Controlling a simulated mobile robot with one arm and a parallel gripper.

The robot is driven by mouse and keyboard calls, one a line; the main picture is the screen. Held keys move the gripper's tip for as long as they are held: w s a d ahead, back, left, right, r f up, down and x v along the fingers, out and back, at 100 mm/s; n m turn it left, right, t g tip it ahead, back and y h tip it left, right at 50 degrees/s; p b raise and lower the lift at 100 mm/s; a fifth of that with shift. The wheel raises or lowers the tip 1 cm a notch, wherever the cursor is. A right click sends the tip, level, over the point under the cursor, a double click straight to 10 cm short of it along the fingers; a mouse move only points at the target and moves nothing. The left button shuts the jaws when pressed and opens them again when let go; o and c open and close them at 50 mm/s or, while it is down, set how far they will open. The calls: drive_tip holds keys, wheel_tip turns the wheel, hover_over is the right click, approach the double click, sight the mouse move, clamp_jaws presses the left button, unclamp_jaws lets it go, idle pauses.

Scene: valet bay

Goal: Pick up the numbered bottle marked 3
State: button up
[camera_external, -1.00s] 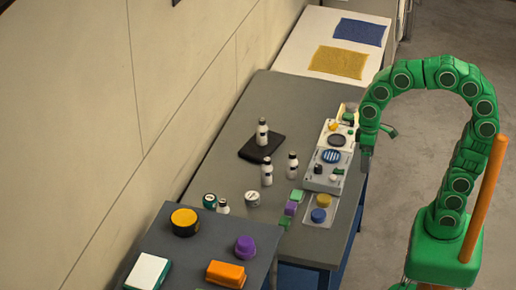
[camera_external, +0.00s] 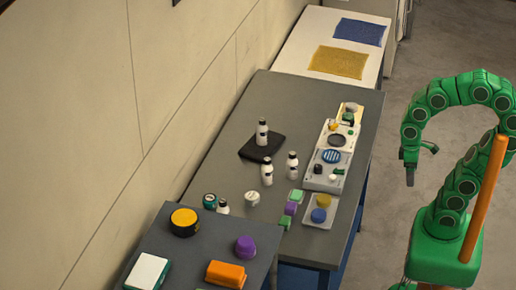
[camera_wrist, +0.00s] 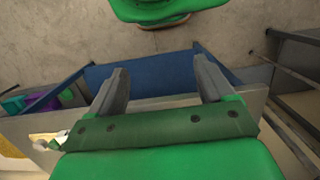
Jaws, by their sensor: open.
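Several small white bottles with black caps stand on the grey table (camera_external: 232,122); I cannot read their numbers, so I cannot tell which is marked 3. One bottle (camera_external: 262,133) stands on a black pad (camera_external: 262,147). A second bottle (camera_external: 267,173) stands just in front of the pad, a third bottle (camera_external: 292,166) to its right, and a fourth bottle (camera_external: 223,207) near the front table edge. My gripper (camera_external: 411,178) is open and empty, right of the table and apart from all bottles. Its fingers also show in the wrist view (camera_wrist: 160,82), with no bottle between them.
A dark front table (camera_external: 205,247) holds several coloured items. In the wrist view, a blue table frame (camera_wrist: 150,75) lies beyond my fingers.

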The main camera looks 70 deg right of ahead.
drive_tip(key=w+a+r, duration=0.1)
drive_tip(key=w+r, duration=0.2)
drive_tip(key=w, duration=0.7)
drive_tip(key=w+a+r, duration=0.1)
drive_tip(key=w+r, duration=0.2)
drive_tip(key=w, duration=0.7)
drive_tip(key=m+t, duration=0.1)
hover_over(220, 200)
drive_tip(key=s+d, duration=0.9)
drive_tip(key=s, duration=0.1)
wheel_tip(220, 200, down, 4)
drive_tip(key=r, duration=0.1)
drive_tip(key=shift+m+t, duration=0.3)
drive_tip(key=shift+t, duration=0.1)
drive_tip(key=w+a+f, duration=0.2)
drive_tip(key=w+f, duration=0.1)
drive_tip(key=w+a+f, duration=0.6)
drive_tip(key=shift+w+f, duration=0.2)
drive_tip(key=shift+w, duration=0.2)
drive_tip(key=shift+w+a+f, duration=0.25)
drive_tip(key=shift+a+f, duration=0.05)
drive_tip(key=shift+f, duration=0.15)
drive_tip(key=shift+s+f, duration=0.1)
drive_tip(key=shift+f, duration=1.35)
drive_tip(key=shift+f, duration=0.1)
